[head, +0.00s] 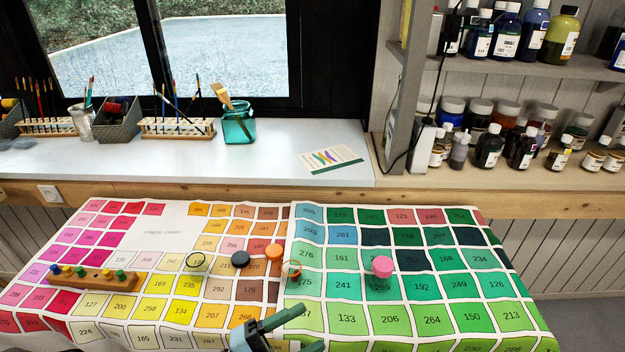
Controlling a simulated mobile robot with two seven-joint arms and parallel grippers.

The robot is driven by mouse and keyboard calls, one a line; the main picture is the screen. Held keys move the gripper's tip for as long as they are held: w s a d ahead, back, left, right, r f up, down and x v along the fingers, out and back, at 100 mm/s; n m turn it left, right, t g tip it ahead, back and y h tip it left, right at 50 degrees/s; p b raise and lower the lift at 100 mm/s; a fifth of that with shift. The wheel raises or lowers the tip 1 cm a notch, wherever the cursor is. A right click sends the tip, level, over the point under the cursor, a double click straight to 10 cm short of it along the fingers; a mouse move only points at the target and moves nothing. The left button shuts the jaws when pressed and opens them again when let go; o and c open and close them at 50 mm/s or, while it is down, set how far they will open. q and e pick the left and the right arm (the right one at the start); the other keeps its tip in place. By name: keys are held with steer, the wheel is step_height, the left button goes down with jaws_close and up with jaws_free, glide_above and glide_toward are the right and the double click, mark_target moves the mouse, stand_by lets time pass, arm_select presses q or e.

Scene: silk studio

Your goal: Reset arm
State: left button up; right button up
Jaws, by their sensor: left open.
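My left gripper (309,329) reaches in at the bottom middle of the head view, over the near part of the colour chart cloth (341,321). Its two green-grey fingers are spread apart, with nothing seen between them. My right gripper is not in view. Farther back on the cloth, away from the fingers, are a pink round piece (382,265), a black disc (240,259), an orange disc (274,251), an orange-edged ring (291,262) and a dark thin ring (195,256).
A wooden block (93,281) with several coloured pegs lies on the cloth at left. Behind it, a white counter (270,160) holds brush racks (176,130), a teal jar (237,131) and a card (331,159). Bottle shelves (545,75) stand at right. The cloth's right side is clear.

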arm_select(q)
steer(key=s+a+f+n+t+y, duration=0.4)
steer(key=a+f+n+t+y, duration=0.3)
steer(key=a+f+n+y, duration=0.65)
steer(key=s+a+f+n+g+y, duration=0.1)
steer(key=s+a+f+n+g, duration=0.1)
steer(key=s, duration=0.6)
steer(key=s+a+f+n+g+y+p, duration=0.1)
steer(key=s+a+f+n+g+y, duration=0.1)
steer(key=s+f+n+g, duration=0.3)
steer(key=s+f+n, duration=0.1)
steer(key=s+n, duration=0.1)
steer(key=s, duration=0.2)
steer(key=shift+a+f+n+p, duration=0.25)
steer(key=shift+a+n+p, duration=0.05)
steer(key=shift+n, duration=0.05)
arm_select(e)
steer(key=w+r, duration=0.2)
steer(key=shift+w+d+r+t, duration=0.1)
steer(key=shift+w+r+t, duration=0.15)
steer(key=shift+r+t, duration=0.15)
